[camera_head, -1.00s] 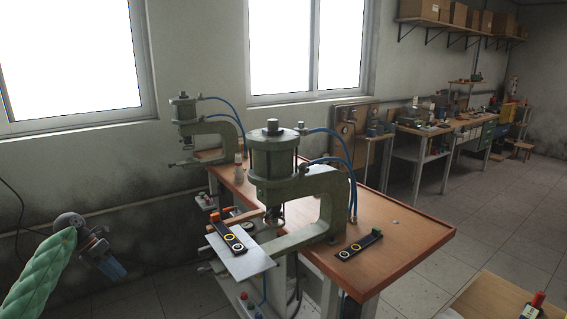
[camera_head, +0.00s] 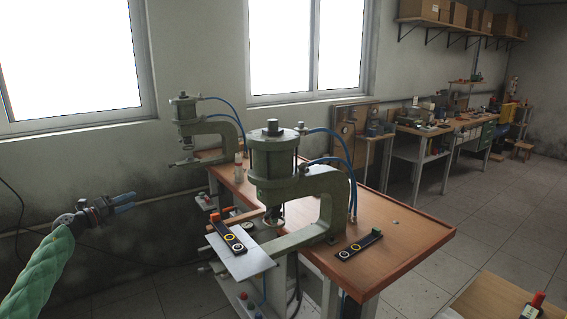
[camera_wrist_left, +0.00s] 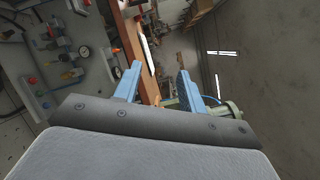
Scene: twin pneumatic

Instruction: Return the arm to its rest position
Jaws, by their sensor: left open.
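My left arm comes in from the left edge in the head view, in a green sleeve. Its gripper (camera_head: 122,203) has blue fingers and is held in the air to the left of the presses, pointing right. In the left wrist view the two blue fingers (camera_wrist_left: 157,84) are apart with nothing between them. The gripper is clear of the bench and touches nothing that I can see. My right gripper is not in view.
A green pneumatic press (camera_head: 273,165) stands on the wooden bench (camera_head: 410,232), with a second press (camera_head: 184,130) behind. A metal plate (camera_head: 243,262) and dark strips with rings, one on the bench (camera_head: 358,245), are near. Free air surrounds my left gripper.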

